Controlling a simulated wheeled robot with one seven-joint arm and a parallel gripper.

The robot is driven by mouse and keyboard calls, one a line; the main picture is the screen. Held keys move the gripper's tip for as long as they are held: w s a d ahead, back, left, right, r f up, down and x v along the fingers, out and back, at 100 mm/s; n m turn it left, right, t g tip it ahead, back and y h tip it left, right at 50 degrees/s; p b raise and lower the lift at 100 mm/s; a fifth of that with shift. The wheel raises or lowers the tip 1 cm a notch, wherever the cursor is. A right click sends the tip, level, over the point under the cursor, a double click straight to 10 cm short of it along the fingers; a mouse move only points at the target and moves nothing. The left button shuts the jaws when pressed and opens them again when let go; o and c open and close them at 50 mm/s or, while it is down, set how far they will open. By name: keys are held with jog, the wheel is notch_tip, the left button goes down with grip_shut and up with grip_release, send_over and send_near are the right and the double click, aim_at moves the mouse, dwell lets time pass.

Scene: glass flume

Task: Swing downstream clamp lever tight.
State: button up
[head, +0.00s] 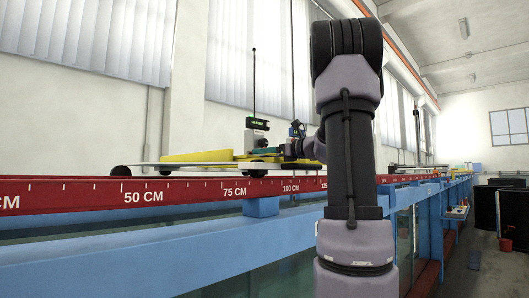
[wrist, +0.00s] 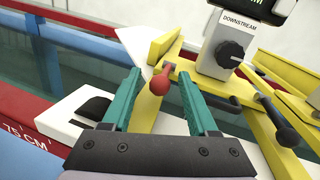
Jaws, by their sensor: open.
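In the wrist view, my gripper (wrist: 159,74) is open, its two teal fingers spread apart. A lever with a red ball knob (wrist: 160,83) shows between the fingertips, with gaps on both sides; I cannot tell its depth relative to them. Its stem rises to a yellow frame (wrist: 210,86). A second lever with a black grip (wrist: 285,130) slopes down at the right, outside the fingers. Above stands a white box (wrist: 228,40) marked DOWNSTREAM, with a black dial. In the head view, my gripper (head: 265,152) is small beside the yellow carriage (head: 196,157); the levers cannot be made out there.
A red rail (head: 60,192) with a centimetre scale runs along the blue flume frame (head: 120,260). The carriage stands on it. A box with a green display and antenna (head: 256,124) rises above the carriage. The aisle floor (head: 485,265) at right looks partly clear.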

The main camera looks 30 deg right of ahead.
grip_shut()
dwell(1.3)
